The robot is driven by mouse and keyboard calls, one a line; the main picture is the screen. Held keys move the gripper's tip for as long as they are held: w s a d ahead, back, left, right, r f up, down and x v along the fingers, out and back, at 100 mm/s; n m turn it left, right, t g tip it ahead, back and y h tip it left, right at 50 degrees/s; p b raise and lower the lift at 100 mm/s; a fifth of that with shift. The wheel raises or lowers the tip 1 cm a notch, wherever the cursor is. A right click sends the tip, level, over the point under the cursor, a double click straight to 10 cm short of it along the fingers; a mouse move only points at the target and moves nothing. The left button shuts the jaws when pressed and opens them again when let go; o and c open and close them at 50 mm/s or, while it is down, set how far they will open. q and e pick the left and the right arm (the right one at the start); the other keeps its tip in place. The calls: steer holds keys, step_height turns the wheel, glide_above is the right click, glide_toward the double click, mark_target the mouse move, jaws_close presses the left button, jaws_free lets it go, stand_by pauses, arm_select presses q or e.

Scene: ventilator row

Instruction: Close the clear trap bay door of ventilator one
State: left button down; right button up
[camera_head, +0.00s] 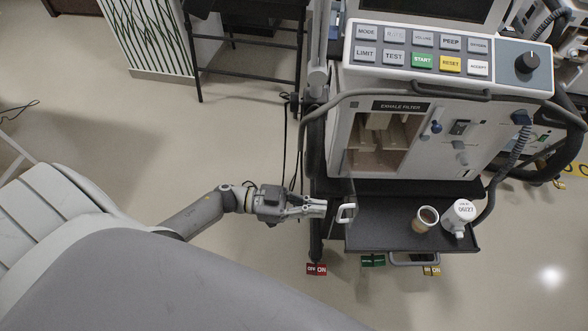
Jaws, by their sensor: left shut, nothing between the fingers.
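The ventilator (480,92) stands at the right with a control panel of labelled buttons and a dial. Below the panel, under an "EXHALE FILTER" label, is the trap bay (380,145), its front uncovered and its inside visible. The clear door itself is hard to make out. A white D-shaped handle (346,213) stands out near the left end of the dark shelf, below and left of the bay. My left gripper (325,207) is shut and empty, its fingertips just left of this handle; I cannot tell whether they touch. My right gripper is not in view.
The dark shelf (385,240) holds a cup of brown liquid (428,216) and a white jar marked 06/27 (459,217). Red (316,269), green (373,261) and orange (432,271) tags sit low at the base. Hoses hang at the right.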

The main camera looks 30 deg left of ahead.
arm_select(q)
steer(key=x, duration=0.2)
steer(key=shift+w+d, duration=0.15)
steer(key=shift+d, duration=0.2)
